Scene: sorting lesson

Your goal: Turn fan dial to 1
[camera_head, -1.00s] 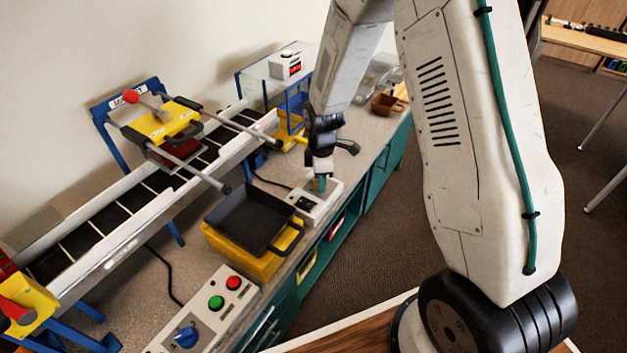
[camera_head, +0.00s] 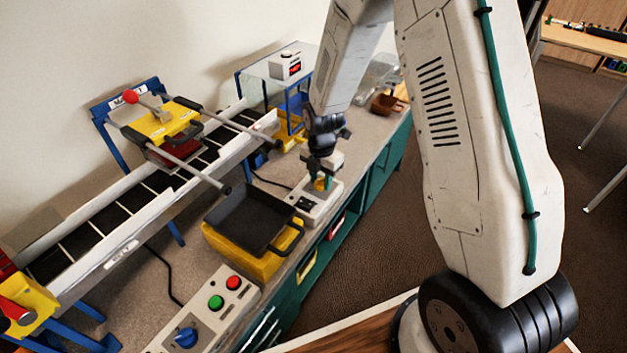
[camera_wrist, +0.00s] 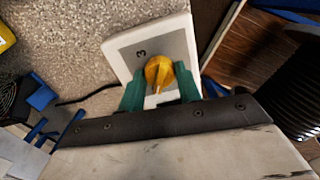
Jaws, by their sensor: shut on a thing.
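The fan dial is a yellow knob (camera_wrist: 158,74) on a white control box (camera_wrist: 122,60) with a grey face plate; a "3" is printed on the plate beside it. In the head view the box (camera_head: 306,206) stands on the counter, with the small yellow dial (camera_head: 320,185) at its far end. My gripper (camera_wrist: 160,82) is shut on the dial, one teal finger on each side of it. It also shows in the head view (camera_head: 321,183), pointing down at the box. The gripper hides part of the plate and its other markings.
A black tray (camera_head: 248,222) on a yellow base stands just left of the box. A conveyor (camera_head: 92,228) runs along the wall. A panel with green and red buttons (camera_head: 216,302) is in front. A glass-topped blue frame (camera_head: 262,82) stands behind.

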